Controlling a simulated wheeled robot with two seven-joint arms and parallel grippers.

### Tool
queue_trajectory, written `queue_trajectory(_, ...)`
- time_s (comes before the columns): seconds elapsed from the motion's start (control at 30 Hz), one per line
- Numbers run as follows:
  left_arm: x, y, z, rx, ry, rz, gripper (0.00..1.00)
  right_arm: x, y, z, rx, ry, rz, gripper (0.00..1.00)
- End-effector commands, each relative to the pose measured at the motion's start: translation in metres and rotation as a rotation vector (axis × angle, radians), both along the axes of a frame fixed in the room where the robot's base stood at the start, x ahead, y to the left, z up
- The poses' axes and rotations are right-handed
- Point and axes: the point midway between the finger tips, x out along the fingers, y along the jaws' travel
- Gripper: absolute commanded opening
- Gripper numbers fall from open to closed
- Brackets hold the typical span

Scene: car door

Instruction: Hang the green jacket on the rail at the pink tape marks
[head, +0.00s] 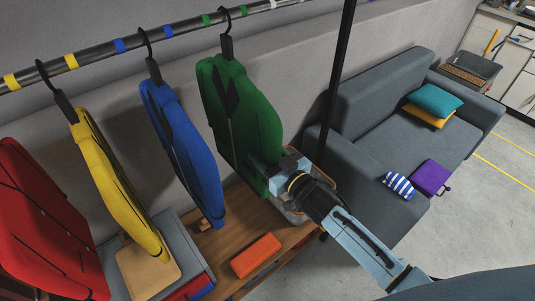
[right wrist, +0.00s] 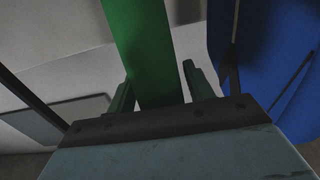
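The green jacket (head: 239,112) hangs on a black hanger (head: 227,44) whose hook is over the rail (head: 187,26), between two green tape marks. No pink tape can be made out; a pale mark (head: 273,4) shows at the rail's top edge. My right gripper (head: 272,176) is at the jacket's lower right edge. In the right wrist view my right gripper (right wrist: 160,92) has its fingers on either side of the green jacket (right wrist: 143,45), with a small gap at the right finger. My left gripper is not in view.
A blue jacket (head: 180,150), a yellow jacket (head: 112,175) and a red jacket (head: 42,225) hang to the left. Below is a wooden bench (head: 228,240) with an orange box (head: 256,255). A black post (head: 338,75) and grey sofa (head: 385,100) stand to the right.

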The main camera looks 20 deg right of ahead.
Motion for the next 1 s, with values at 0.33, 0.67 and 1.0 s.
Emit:
queue_trajectory(0.33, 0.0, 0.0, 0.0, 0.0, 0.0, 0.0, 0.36, -0.003, -0.001, -0.004, -0.003, 0.009, -0.002, 0.58)
queue_trajectory(0.67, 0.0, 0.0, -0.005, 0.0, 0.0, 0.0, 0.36, -0.049, -0.018, -0.005, -0.003, 0.009, -0.001, 0.58)
queue_trajectory(1.0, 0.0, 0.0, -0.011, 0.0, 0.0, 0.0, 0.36, -0.108, -0.039, -0.003, 0.0, 0.006, 0.0, 0.58)
